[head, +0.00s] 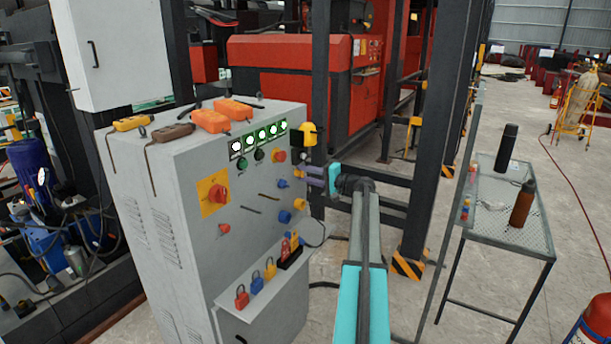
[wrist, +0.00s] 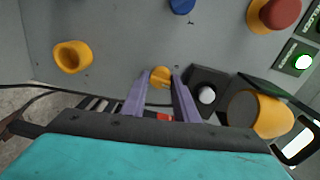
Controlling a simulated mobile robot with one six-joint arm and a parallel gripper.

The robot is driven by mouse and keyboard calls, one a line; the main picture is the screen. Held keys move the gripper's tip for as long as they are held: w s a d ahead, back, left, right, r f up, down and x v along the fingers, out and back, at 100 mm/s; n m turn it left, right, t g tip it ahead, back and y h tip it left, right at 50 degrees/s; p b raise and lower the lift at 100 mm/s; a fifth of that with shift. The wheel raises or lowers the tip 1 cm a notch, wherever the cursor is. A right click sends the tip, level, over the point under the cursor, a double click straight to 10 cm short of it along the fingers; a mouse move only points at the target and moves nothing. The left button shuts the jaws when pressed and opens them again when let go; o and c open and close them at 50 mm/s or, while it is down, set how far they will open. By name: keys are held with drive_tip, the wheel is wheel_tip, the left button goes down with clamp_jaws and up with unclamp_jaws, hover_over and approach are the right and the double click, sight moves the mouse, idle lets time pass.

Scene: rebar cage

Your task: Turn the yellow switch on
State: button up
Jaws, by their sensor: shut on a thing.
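The yellow switch (wrist: 160,76) is a small round knob on the grey cabinet's front panel (wrist: 110,25). In the wrist view my gripper (wrist: 160,88) has its two purple fingers around it, one on each side, shut on it. In the head view my gripper (head: 308,176) reaches the right edge of the panel, and its fingers largely hide the switch there. I cannot tell which way the switch is turned. Another yellow knob (wrist: 72,56) sits apart to the left in the wrist view; it also shows lower on the panel in the head view (head: 300,204).
A blue knob (wrist: 181,5), a red button (wrist: 280,12) and a yellow-and-black fitting (wrist: 262,112) are near my gripper. Several padlocks (head: 257,284) stand on a lower shelf. A dark steel post (head: 425,150) and a mesh table (head: 495,225) are to the right.

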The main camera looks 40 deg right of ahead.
drive_tip(key=shift+d+r+m+y+p, duration=0.15)
drive_tip(key=shift+m+p, duration=0.65)
drive_tip(key=shift+m, duration=1.05)
drive_tip(key=shift+a+m+y+p, duration=0.15)
drive_tip(key=shift+m+p, duration=0.6)
drive_tip(key=shift+m, duration=1.1)
drive_tip(key=shift+d, duration=0.1)
drive_tip(key=o, duration=1)
drive_tip(key=b+v, duration=0.2)
drive_tip(key=v, duration=1.1)
drive_tip(key=shift+s, duration=0.35)
drive_tip(key=shift+d+r, duration=0.1)
